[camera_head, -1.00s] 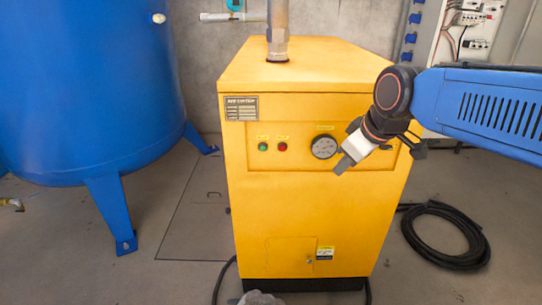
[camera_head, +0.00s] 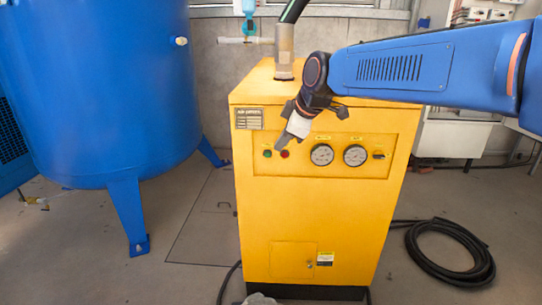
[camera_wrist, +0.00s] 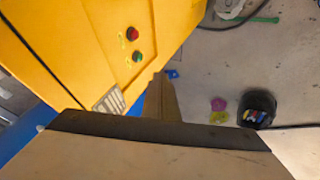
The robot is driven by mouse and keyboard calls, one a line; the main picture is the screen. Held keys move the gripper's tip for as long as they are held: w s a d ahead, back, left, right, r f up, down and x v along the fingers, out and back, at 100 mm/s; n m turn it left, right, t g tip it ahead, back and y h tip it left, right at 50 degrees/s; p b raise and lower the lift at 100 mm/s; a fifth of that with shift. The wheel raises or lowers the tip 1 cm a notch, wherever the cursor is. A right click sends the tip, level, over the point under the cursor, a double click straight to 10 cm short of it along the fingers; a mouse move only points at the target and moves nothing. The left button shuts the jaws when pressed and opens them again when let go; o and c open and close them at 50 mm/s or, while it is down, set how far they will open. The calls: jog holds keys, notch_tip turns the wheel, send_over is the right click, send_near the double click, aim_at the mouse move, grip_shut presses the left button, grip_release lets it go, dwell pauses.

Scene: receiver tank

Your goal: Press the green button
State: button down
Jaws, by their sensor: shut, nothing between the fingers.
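The green button (camera_head: 267,153) is small and round, at the left end of the front panel of the yellow cabinet (camera_head: 260,210). The red button (camera_head: 285,154) sits just right of it. In the wrist view the green button (camera_wrist: 137,57) lies just below the red one (camera_wrist: 132,34), both uncovered. My gripper (camera_head: 281,145) is shut and empty. In the head view its tips appear just above and between the two buttons; I cannot tell how far they are from the panel. The gripper also shows in the wrist view (camera_wrist: 161,96), below and right of the green button.
Two round gauges (camera_head: 322,154) and a small switch (camera_head: 379,155) are right of the buttons. A blue tank (camera_head: 100,90) stands at left. A coiled black hose (camera_head: 450,253) lies on the floor at right. A black bucket (camera_wrist: 257,108) stands on the floor in the wrist view.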

aim_at(270, 153)
jog(key=x, duration=0.3)
jog(key=w+x, duration=0.1)
jog(key=x, duration=0.7)
jog(key=shift+w+d+r, duration=0.25)
jog(key=shift+w+r, duration=0.1)
jog(key=shift+w, duration=0.9)
jog(key=shift+w, duration=0.1)
